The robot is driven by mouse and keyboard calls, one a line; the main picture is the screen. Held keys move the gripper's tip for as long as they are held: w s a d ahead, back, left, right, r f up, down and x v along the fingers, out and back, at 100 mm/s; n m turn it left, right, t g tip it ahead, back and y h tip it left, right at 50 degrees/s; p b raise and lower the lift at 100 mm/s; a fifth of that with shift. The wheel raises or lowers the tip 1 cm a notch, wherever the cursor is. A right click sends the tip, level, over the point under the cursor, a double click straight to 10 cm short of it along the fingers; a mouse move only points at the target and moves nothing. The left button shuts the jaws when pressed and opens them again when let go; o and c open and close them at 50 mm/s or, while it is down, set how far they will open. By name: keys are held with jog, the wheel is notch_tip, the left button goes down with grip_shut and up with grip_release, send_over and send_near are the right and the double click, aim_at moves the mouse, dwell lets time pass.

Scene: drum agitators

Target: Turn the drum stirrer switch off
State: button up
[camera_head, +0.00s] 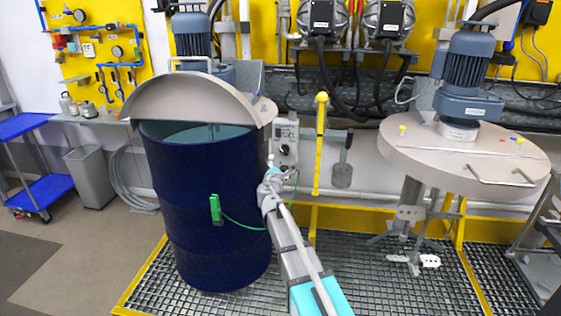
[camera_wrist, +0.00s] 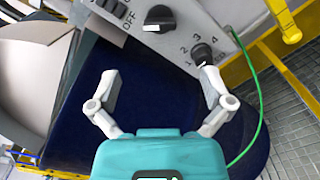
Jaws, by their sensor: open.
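The grey control panel (camera_head: 286,133) stands behind the right rim of the blue drum (camera_head: 205,215). In the wrist view the panel (camera_wrist: 185,28) carries a black rotary switch (camera_wrist: 159,17) with a white mark, near the printed word OFF. A second black knob (camera_wrist: 202,53) has numbers around it. Small black switches (camera_wrist: 118,10) sit at the top edge. I cannot tell which one is the stirrer switch. My gripper (camera_wrist: 160,80) is open and empty below the panel, fingers apart. The right fingertip appears close to the numbered knob; contact is unclear. My gripper also shows beside the drum (camera_head: 270,172).
A half-round lid (camera_head: 190,98) tilts over the drum. A green clamp (camera_head: 215,209) with a green cable hangs on the drum's side. A yellow post (camera_head: 320,145) stands right of the panel. A second agitator lid (camera_head: 465,155) with a motor is at the right.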

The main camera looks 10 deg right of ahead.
jog(key=shift+s+a, duration=0.2)
jog(key=shift+s, duration=0.45)
jog(key=s+d+f+m+g+h+p, duration=0.1)
jog(key=s+d+f+m+g, duration=0.2)
jog(key=s+m, duration=0.25)
jog(key=s+d+f+m+g+p, duration=0.2)
jog(key=s+d+m+g, duration=0.2)
jog(key=s+m, duration=0.15)
jog(key=s+d+f+m+g+h+p, duration=0.1)
jog(key=s+d+f+m+g, duration=0.2)
jog(key=s+m, duration=0.25)
jog(key=s+a+f+m+g+y+p, duration=0.1)
jog(key=s+a+f+m+g+y, duration=0.1)
jog(key=s, duration=0.6)
jog(key=s+a+f+m+g+y+p, duration=0.1)
jog(key=s+a+m+g+y, duration=0.3)
jog(key=s, duration=0.5)
jog(key=shift+s+f+g+y+p, duration=0.25)
jog(key=shift+f+g+y+p, duration=0.15)
jog(key=shift+g+y, duration=0.3)
jog(key=shift+a, duration=0.1)
jog(key=shift+c, duration=0.3)
